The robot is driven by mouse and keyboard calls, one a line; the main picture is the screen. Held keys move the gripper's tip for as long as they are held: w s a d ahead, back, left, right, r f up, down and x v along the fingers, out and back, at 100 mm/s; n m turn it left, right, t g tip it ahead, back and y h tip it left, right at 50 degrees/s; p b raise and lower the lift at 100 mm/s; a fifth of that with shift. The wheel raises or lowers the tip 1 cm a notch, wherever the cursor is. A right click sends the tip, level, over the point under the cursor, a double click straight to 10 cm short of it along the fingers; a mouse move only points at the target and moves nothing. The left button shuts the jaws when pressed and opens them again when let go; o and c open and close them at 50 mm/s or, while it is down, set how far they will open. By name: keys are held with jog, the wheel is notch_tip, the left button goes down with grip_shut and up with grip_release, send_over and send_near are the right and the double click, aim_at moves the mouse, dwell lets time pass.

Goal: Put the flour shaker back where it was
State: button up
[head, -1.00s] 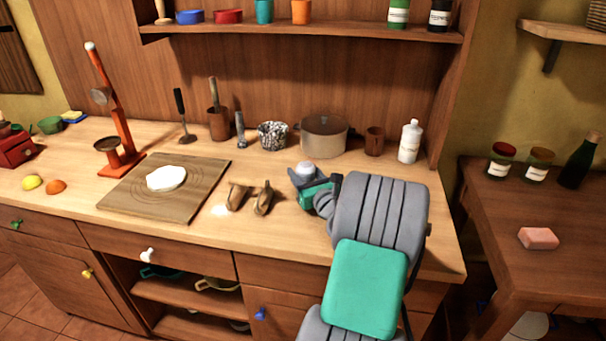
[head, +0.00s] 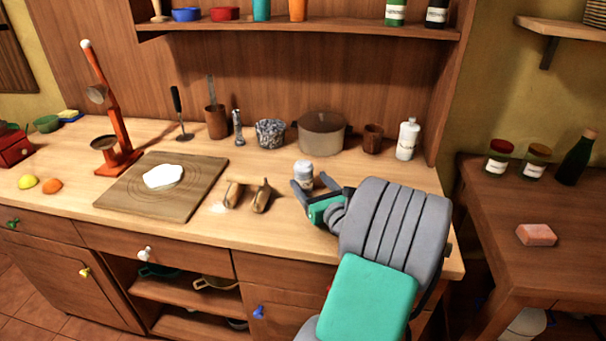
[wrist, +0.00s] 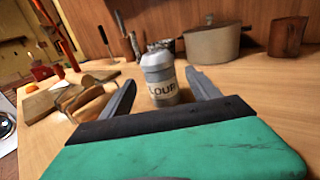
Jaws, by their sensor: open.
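The flour shaker (head: 303,174) stands upright on the wooden counter, right of the two wooden pieces. It is pale with a grey lid, and its label reads "FLOUR" in the wrist view (wrist: 161,80). My gripper (head: 314,190) is open just in front of it. In the wrist view the two grey fingers of my gripper (wrist: 163,90) are spread apart, with the shaker beyond and between their tips. The fingers do not appear to press on it. The shaker's base is clear of the green palm.
Behind are a grey pot (head: 322,133), a speckled container (head: 270,133), a brown cup (head: 372,139) and a white bottle (head: 407,139). Two wooden pieces (head: 248,195) lie to the left, by a board (head: 190,203) with white dough (head: 163,177). Counter right of the shaker is mostly clear.

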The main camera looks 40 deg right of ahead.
jog(key=v, duration=0.5)
jog(key=shift+a, duration=0.1)
